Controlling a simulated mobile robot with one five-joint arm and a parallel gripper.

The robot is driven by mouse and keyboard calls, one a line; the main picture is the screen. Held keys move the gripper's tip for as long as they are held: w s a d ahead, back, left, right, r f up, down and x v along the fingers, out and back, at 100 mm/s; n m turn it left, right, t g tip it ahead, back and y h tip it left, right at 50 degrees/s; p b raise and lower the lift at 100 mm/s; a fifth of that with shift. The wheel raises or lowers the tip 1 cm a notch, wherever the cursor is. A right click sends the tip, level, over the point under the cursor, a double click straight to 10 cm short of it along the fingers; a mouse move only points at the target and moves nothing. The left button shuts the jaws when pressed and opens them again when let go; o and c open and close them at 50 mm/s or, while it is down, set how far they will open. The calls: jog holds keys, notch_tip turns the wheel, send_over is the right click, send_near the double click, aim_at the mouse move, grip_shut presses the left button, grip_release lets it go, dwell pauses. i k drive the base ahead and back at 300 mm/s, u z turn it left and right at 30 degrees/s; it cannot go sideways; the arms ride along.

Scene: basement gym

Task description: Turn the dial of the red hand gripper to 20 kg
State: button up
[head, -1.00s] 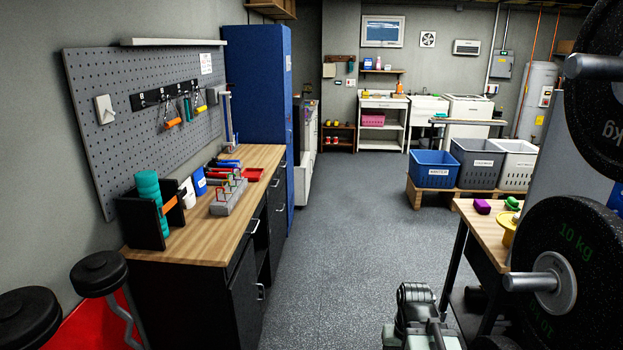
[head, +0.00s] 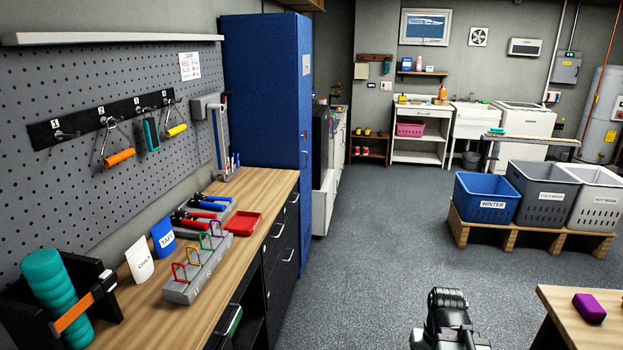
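Hand grippers with red, blue and black parts lie on the wooden workbench (head: 262,190) at left, beside the pegboard wall. More red and black parts lie just nearer to me. Their dials and numbers are too small to read, and I cannot cleanly separate the pieces. The dark end of my arm (head: 447,318) shows at the bottom, right of centre, above the floor and well away from the bench. Its fingertips cannot be made out.
A red tray (head: 243,223), a grey block with coloured clips (head: 198,270), labelled pouches (head: 163,238) and a teal roller (head: 57,295) share the bench. A table corner (head: 570,315) with a purple block (head: 589,308) is at lower right. The floor between is clear.

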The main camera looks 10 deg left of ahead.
aim_at(178, 213)
jog(key=i, duration=2.65)
jog(key=u, duration=2.55)
